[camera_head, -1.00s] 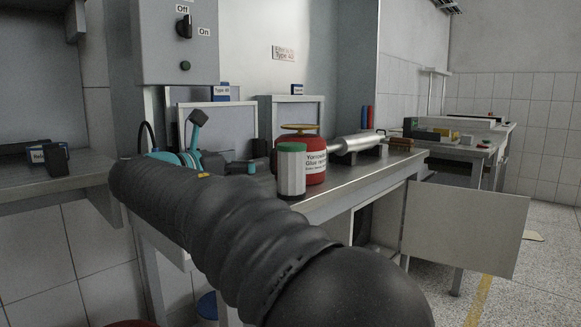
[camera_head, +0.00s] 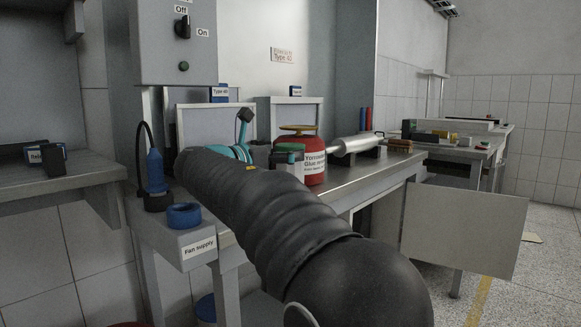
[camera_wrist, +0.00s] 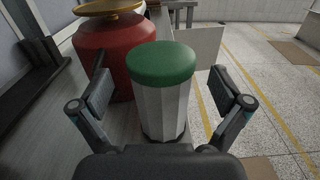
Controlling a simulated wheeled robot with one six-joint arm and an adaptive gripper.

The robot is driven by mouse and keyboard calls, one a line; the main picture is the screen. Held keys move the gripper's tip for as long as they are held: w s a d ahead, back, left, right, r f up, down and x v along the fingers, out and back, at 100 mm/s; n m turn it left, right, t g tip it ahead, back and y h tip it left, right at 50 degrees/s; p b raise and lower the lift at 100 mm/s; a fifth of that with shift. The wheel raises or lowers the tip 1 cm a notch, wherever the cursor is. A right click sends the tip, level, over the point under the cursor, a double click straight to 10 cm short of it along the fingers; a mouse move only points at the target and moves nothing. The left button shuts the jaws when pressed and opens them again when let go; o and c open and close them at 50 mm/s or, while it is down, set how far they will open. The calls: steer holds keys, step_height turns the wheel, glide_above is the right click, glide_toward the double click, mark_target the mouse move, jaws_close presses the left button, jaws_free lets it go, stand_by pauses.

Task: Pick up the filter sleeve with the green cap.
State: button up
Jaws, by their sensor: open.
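The filter sleeve (camera_wrist: 161,108), white and ribbed with a green cap (camera_wrist: 161,63), stands upright on the bench in the wrist view. My gripper (camera_wrist: 168,95) is open, with one finger on each side of the sleeve and a visible gap on both sides. The sleeve's base is partly hidden by my gripper's body.
A red canister (camera_head: 312,160) with a yellow top stands close beside the sleeve, also in the wrist view (camera_wrist: 112,48). A silver cylinder (camera_head: 356,144) lies farther right. A blue ring (camera_head: 184,214) sits on the "Fan supply" stand (camera_head: 199,247). The bench's front edge is near the sleeve.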

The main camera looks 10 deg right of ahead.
steer(key=x, duration=0.2)
steer(key=shift+w+d, duration=0.15)
steer(key=shift+d, duration=0.15)
steer(key=c, duration=1.4)
steer(key=shift+o, duration=0.2)
